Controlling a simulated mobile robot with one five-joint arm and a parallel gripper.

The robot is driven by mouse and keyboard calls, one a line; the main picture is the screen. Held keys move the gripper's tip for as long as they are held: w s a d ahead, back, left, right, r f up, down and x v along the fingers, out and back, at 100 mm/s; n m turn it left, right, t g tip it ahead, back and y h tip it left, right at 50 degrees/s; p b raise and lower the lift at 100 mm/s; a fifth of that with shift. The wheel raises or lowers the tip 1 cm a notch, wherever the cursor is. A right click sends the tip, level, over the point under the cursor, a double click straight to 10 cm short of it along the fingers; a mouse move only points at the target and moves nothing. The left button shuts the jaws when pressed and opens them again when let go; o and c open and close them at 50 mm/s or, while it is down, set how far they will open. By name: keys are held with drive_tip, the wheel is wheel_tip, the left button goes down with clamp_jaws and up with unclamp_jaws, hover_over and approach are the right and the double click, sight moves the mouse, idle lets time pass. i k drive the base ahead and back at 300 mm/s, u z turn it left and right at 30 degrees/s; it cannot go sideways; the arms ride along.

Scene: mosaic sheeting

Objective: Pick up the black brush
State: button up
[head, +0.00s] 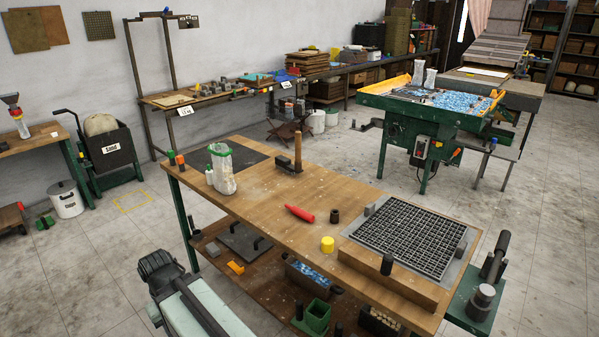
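No thing in the head view can be told for certain as the black brush. A block with a dark base and an upright wooden handle (298,151) stands at the back of the wooden workbench (262,190); it may be a brush, but its bristles cannot be made out. A small black upright cylinder (387,264) stands near the front right, by the grid plate. I see no gripper fingers in this view.
The bench also bears a clear bag (222,170), a red bottle (299,213), a dark ring (335,216), a yellow cup (327,244) and a black grid plate (410,237). Its middle is mostly clear. A green machine table (399,133) stands behind, right.

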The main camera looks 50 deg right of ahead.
sight(283, 163)
drive_tip(key=u, duration=1)
drive_tip(key=i, duration=1.9)
drive_tip(key=z, duration=3.1)
